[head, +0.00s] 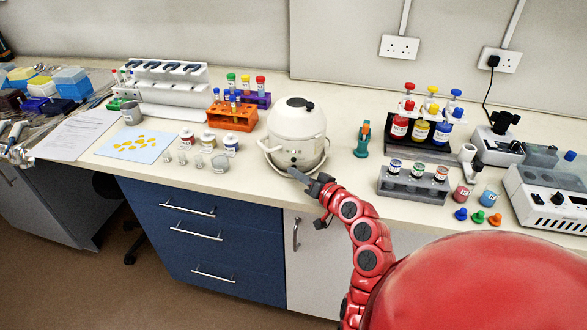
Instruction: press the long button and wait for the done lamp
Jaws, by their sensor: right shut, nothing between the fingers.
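A white round-bodied machine with a domed lid (297,118) stands near the front middle of the bench. Small dark details show on its lower front, but which is the long button or the done lamp is too small to tell. My right gripper (292,173) is shut and empty, its dark tips just in front of and below the machine's front. I cannot tell whether the tips touch it. My red right arm rises from the bottom of the view. My left gripper is not in view.
Left of the machine are an orange tube rack (232,118), small jars and a pale blue sheet (136,144). To the right are a small teal stand (362,140), a grey vial rack (412,186) and a black bottle rack (420,142). Drawers (200,230) are below the bench.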

